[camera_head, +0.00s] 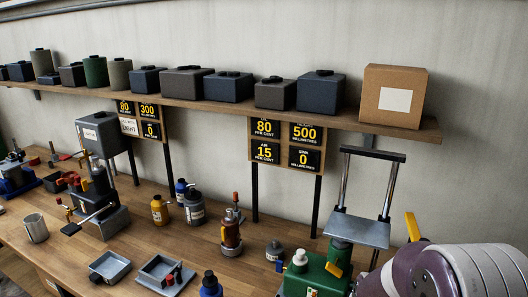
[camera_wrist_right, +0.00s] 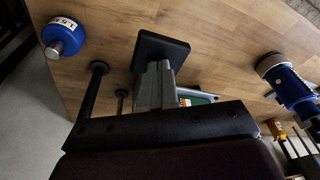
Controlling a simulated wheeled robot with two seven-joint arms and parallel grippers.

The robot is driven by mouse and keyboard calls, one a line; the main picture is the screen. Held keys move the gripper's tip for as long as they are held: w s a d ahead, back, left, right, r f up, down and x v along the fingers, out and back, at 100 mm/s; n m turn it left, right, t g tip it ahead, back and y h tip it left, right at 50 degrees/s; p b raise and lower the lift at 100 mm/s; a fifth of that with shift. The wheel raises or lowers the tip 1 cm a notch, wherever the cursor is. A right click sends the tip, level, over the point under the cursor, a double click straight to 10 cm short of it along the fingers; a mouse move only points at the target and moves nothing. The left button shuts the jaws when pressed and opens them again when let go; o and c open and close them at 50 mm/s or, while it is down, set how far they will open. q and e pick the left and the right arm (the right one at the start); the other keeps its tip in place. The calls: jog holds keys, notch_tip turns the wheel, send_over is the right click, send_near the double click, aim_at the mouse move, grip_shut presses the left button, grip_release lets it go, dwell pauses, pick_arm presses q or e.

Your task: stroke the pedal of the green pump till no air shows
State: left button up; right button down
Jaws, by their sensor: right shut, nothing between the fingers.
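The green pump (camera_head: 318,276) stands at the lower right of the bench in the head view, with a white knob and a yellow lever on it. A little green with a label (camera_wrist_right: 197,97) shows in the right wrist view, mostly covered. My right gripper (camera_wrist_right: 158,78) is shut and empty in the right wrist view, close to a black square pad (camera_wrist_right: 160,50). I cannot tell whether they touch, or whether the pad is the pedal. The nearer sign board (camera_head: 286,144) reads AIR 15 per cent. My left gripper is out of view.
A grey platform (camera_head: 355,231) with two chrome posts stands behind the pump. Bottles and a brass-coloured device (camera_head: 231,236) stand left of it, and grey trays (camera_head: 165,275) lie at the front. A shelf (camera_head: 220,107) with boxes runs above. A blue cylinder (camera_wrist_right: 62,36) lies near the edge.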

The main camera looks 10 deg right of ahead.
jog(key=b+x, duration=0.1)
jog(key=x, duration=0.1)
jog(key=b+x, duration=0.1)
jog(key=b, duration=0.1)
jog(key=b+x, duration=0.1)
jog(key=x, duration=0.1)
jog(key=shift+s+d+f+b, duration=0.2)
jog(key=shift+s+f+b, duration=0.1)
jog(key=shift+f+b, duration=0.1)
jog(key=shift+w+r+p, duration=0.1)
jog(key=shift+r+p, duration=0.25)
jog(key=shift+p, duration=0.15)
jog(key=p+v, duration=0.1)
jog(key=v, duration=0.1)
jog(key=p+v, duration=0.1)
jog(key=p, duration=0.1)
jog(key=p+v, duration=0.2)
jog(key=shift+w+a+r, duration=0.1)
jog(key=shift+a+r, duration=0.15)
jog(key=shift+r, duration=0.1)
jog(key=shift+f, duration=0.3)
